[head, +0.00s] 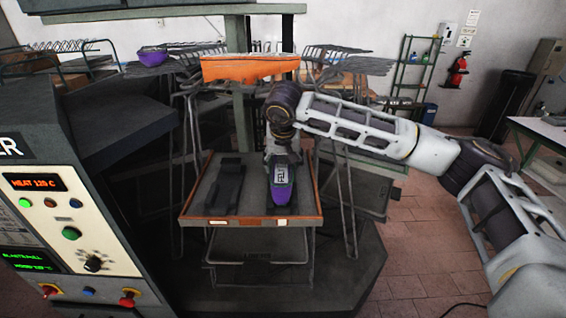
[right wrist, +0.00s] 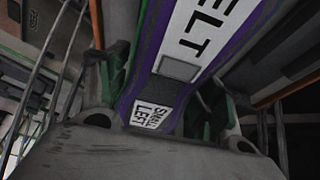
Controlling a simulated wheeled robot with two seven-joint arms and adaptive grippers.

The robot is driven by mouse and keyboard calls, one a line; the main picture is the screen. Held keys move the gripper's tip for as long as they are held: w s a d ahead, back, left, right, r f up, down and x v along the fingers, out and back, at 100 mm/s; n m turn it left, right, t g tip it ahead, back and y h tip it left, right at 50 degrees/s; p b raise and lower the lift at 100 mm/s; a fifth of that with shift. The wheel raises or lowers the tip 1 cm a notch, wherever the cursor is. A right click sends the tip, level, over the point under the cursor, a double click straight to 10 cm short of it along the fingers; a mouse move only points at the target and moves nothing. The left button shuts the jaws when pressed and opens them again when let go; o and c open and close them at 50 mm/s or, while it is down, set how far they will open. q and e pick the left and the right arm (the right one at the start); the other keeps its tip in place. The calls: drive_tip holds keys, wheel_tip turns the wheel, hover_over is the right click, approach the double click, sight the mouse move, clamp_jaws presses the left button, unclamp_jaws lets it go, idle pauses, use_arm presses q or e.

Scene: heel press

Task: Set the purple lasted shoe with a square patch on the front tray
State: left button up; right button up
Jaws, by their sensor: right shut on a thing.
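The purple lasted shoe (head: 281,200) has a white lettered top and is over the right half of the front tray (head: 197,206), its toe toward the tray's near edge. I cannot tell whether its sole touches the tray. In the right wrist view the shoe (right wrist: 153,85) shows a grey square patch and a "SMALL LEFT" label. My right gripper (head: 283,150) comes down from above and is shut on the shoe's far end; its fingers lie on both sides in the wrist view (right wrist: 160,105). My left gripper is not in view.
A dark sole-shaped pad (head: 226,187) lies on the tray's left half. An orange block (head: 250,69) hangs behind, above the tray. A control cabinet (head: 65,215) stands at the left. Another purple item (head: 153,56) sits on a rack at the back left.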

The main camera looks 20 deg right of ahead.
drive_tip(key=o, duration=1.6)
drive_tip(key=shift+f, duration=0.1)
drive_tip(key=v, duration=1.1)
drive_tip(key=shift+s, duration=0.15)
drive_tip(key=shift+s+r, duration=0.15)
drive_tip(key=shift+r, duration=0.35)
drive_tip(key=shift+f, duration=0.1)
